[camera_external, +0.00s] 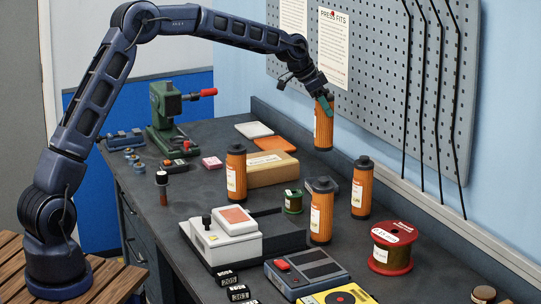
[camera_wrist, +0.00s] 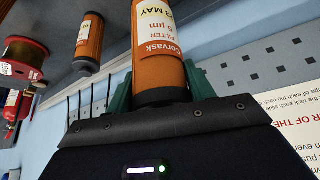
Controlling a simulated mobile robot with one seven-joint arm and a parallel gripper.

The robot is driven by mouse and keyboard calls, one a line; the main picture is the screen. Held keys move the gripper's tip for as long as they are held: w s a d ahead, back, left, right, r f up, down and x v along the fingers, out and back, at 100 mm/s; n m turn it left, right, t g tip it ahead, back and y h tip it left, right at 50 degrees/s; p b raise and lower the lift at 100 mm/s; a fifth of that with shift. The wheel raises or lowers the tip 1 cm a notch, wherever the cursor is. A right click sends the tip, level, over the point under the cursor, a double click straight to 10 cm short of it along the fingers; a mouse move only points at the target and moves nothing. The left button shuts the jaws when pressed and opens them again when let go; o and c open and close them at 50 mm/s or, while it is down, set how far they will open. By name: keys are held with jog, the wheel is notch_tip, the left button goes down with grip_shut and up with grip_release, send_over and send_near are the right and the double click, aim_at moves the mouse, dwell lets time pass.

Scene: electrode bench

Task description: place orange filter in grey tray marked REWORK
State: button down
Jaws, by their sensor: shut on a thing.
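My gripper (camera_external: 318,86) is shut on the top of an orange filter (camera_external: 323,124) with a dark cap and base and a white label. The filter hangs roughly upright near the back wall and appears raised over the bench. In the wrist view the held filter (camera_wrist: 160,45) sits between my green fingers (camera_wrist: 160,90). Other orange filters stand on the bench: one at left (camera_external: 236,175), one in front (camera_external: 320,215) and one at right (camera_external: 362,188). A flat pale grey tray (camera_external: 253,130) lies at the back beside an orange tray (camera_external: 274,145). I cannot read any REWORK mark.
A cardboard box (camera_external: 270,172) lies below the trays, and a green press (camera_external: 165,115) stands at back left. A red spool (camera_external: 391,250) is at front right.

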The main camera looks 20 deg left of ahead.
aim_at(321, 148)
notch_tip(321, 148, down, 14)
jog(key=shift+r, duration=0.15)
dwell(0.4)
jog(key=c, duration=0.6)
grip_release()
jog(key=shift+o, duration=0.2)
